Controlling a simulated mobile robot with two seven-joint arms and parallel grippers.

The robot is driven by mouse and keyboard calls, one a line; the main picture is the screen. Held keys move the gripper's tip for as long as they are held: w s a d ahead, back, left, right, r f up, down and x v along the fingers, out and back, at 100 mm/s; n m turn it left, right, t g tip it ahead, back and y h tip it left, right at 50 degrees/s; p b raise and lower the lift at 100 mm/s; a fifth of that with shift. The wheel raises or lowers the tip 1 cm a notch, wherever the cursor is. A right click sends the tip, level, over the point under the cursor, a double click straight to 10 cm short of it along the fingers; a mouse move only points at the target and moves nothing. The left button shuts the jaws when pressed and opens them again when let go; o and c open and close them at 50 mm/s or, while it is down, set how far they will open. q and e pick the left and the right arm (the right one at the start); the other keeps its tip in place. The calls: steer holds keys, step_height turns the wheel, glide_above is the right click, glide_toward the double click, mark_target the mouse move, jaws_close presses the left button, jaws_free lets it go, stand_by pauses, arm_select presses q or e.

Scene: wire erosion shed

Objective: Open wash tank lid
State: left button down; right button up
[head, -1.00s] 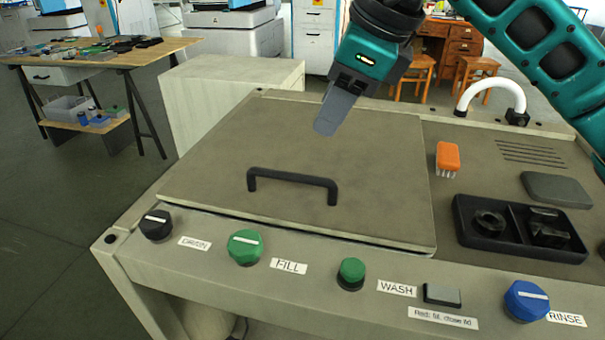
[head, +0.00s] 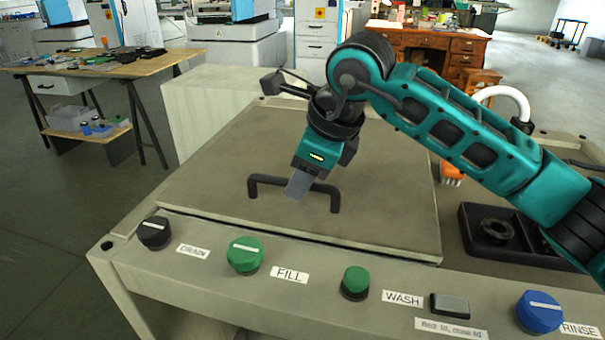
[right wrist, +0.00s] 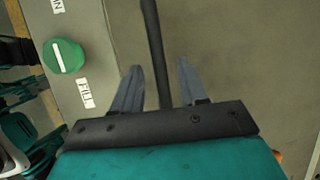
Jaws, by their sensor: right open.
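The wash tank lid (head: 230,160) is a flat grey-brown panel, lying shut on the bench top. Its black bar handle (head: 335,200) stands near the front edge. My right gripper (head: 297,190) is over the handle, with its fingers pointing down and covering part of the bar in the head view. In the right wrist view the two grey fingers (right wrist: 156,90) are apart, and the handle bar (right wrist: 152,40) runs between them. Whether the fingers touch the bar cannot be told. My left gripper is not in view.
Along the front panel are a black DRAIN knob (head: 154,233), a green FILL knob (head: 245,254), a green WASH button (head: 355,282) and a blue RINSE knob (head: 540,312). A black tray (head: 475,240), an orange brush (head: 452,172) and a white spout (head: 505,92) are at the right.

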jaws_close()
stand_by(0.4)
stand_by(0.4)
